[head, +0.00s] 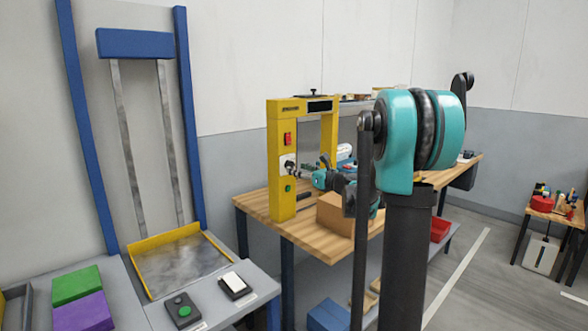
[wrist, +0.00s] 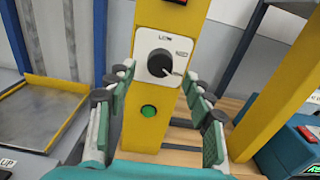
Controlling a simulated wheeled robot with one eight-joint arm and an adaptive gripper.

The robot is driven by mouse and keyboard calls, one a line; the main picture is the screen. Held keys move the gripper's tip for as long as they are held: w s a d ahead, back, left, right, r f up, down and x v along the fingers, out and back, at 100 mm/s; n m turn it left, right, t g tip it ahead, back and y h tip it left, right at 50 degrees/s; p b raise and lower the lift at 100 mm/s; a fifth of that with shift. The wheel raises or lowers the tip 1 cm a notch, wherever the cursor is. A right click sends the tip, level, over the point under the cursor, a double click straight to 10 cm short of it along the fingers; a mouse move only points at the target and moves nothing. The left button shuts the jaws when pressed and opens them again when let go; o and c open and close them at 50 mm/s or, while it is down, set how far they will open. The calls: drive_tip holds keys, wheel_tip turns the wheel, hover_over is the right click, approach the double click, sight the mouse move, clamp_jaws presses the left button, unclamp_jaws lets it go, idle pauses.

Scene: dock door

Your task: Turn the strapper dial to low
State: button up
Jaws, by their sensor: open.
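The yellow strapper (head: 283,205) stands on a wooden bench as a tall frame. Its dial (wrist: 159,63) is a black knob on a white plate on the near post. In the wrist view LOW is printed above the knob and MED at its upper right. The knob's light mark appears to point to the lower right; a third label is not readable. Contact with the knob is not visible.
A green button (wrist: 148,111) sits below the dial and a red switch (head: 288,139) above it. A cardboard box (head: 336,215) stands on the bench (head: 258,206) close to my arm. A lift with a yellow-edged tray (head: 182,264) is at left.

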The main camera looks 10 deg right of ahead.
sight(292, 166)
drive_tip(key=shift+x, duration=1.6)
drive_tip(key=c, duration=1.2)
